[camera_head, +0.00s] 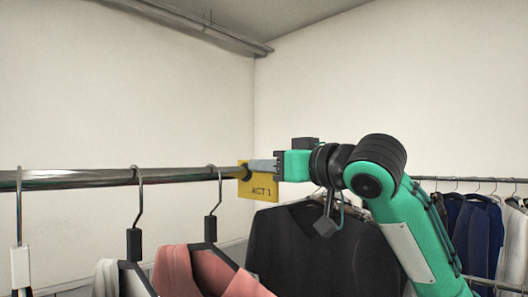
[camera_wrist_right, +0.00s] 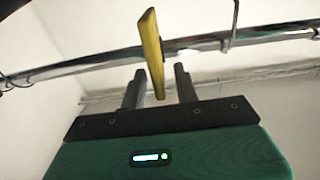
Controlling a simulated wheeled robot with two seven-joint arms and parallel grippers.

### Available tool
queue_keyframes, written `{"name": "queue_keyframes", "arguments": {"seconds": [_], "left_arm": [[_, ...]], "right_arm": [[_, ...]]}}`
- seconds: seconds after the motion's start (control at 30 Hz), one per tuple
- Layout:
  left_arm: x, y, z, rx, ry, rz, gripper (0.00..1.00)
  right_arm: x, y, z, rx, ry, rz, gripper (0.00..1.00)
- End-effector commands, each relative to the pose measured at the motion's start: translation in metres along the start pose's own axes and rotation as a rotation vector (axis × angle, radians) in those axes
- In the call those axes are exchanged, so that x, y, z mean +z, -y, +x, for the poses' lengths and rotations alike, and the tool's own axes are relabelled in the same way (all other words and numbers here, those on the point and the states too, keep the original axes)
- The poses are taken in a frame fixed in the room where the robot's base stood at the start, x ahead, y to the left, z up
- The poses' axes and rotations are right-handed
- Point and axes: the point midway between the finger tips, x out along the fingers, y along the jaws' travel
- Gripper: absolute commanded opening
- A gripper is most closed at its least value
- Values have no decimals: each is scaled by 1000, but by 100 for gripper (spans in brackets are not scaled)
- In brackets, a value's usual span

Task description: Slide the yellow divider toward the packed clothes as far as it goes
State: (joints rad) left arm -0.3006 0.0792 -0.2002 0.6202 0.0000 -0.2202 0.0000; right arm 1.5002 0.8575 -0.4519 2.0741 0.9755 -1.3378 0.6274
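The yellow divider (camera_head: 258,187), marked "ACT 1", hangs on the metal rail (camera_head: 90,179). In the right wrist view the divider (camera_wrist_right: 153,50) shows edge-on, its lower end between the two fingers of my right gripper (camera_wrist_right: 158,80). A gap shows on each side of it, so the gripper looks open. In the head view my right gripper (camera_head: 260,166) is at rail height, at the divider, coming from the right. Pink (camera_head: 200,270) and grey (camera_head: 107,277) garments hang left of the divider; a black garment (camera_head: 310,250) hangs to its right. My left gripper is out of view.
Hanger hooks (camera_head: 139,200) sit spaced along the rail to the left of the divider. A white tag (camera_head: 20,265) hangs at the far left. A second rail with dark and light clothes (camera_head: 475,230) stands at the back right. My right arm hides part of the rail.

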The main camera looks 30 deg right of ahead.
Motion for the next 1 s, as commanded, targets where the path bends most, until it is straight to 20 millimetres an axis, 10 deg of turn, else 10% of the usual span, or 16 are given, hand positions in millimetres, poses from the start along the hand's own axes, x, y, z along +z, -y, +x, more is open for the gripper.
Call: {"name": "queue_keyframes", "arguments": {"seconds": [0.47,0.63,1.0], "left_arm": [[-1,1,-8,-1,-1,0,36],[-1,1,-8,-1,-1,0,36],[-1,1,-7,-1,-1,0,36]], "right_arm": [[1,0,15,0,0,-1,31],[1,0,15,0,0,-1,0],[2,-8,15,2,3,1,0]]}}
